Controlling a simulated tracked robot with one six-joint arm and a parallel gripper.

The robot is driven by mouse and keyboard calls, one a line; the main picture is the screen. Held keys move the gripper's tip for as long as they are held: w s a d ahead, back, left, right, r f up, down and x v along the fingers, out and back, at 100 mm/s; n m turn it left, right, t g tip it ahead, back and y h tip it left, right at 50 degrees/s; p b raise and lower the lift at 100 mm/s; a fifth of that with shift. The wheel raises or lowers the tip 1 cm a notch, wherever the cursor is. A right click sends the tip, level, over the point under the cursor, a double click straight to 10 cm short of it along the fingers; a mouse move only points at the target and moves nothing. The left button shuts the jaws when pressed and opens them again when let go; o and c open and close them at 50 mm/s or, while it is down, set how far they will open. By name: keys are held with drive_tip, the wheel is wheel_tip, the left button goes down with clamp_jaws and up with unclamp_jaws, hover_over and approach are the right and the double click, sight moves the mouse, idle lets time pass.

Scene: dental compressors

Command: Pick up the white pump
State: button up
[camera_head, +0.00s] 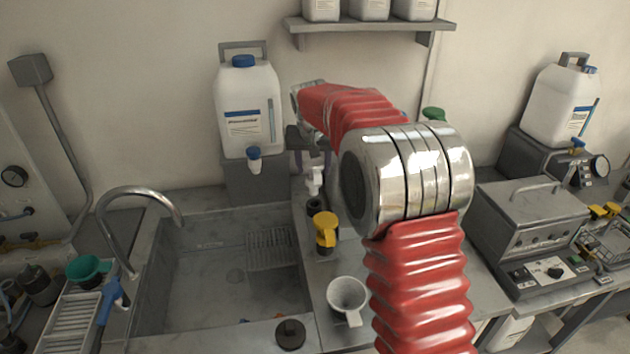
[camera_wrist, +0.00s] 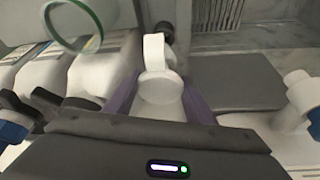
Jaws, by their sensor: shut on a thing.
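The white pump (camera_head: 314,181) is in the middle of the head view, right of the blue-capped white canister, above a small dark round item. In the wrist view the white pump (camera_wrist: 160,86) stands between the purple fingers, with a narrow upright part and a wider round body. My gripper (camera_wrist: 158,98) is shut on it, one finger on each side. In the head view my gripper (camera_head: 312,158) is partly hidden behind my red arm. I cannot tell whether the pump's lower end is clear of the counter.
A white canister (camera_head: 247,105) with a tap stands close on the left. A yellow-topped bottle (camera_head: 325,235) and a white cup (camera_head: 347,295) stand on the counter nearer me. The sink (camera_head: 215,270) lies left, a grey metal box (camera_head: 530,220) right. A shelf (camera_head: 370,25) hangs above.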

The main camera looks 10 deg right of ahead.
wheel_tip(320, 180, up, 10)
drive_tip(key=shift+r, duration=0.4)
idle(0.5)
